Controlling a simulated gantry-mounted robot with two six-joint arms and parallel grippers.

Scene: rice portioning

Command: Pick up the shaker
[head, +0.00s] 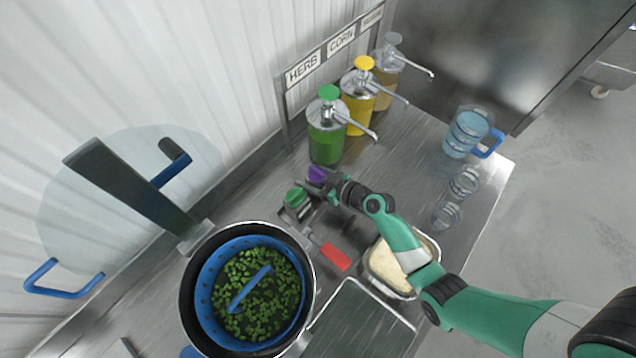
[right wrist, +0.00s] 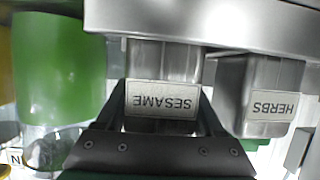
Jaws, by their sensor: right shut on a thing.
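Two metal shakers stand side by side near the wall. One has a purple lid (head: 317,174) and the other has a green lid (head: 295,196). In the right wrist view, the labels are upside down: the sesame shaker (right wrist: 165,68) is between my fingers and the herbs shaker (right wrist: 270,85) is beside it, to the right. My right gripper (head: 332,188) is shut on the sesame shaker, with a dark finger on each side; it also shows in the right wrist view (right wrist: 163,108). The shakers' far ends are hidden behind a metal rack edge (right wrist: 200,22). My left gripper is not in view.
A green-topped pump bottle (head: 327,135) stands just behind the gripper, with more pump bottles beyond. A pot (head: 188,305) with a blue strainer of green pieces is at left. A rice tray (head: 413,287) lies under my right arm. A red-handled tool (head: 335,257) lies nearby.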

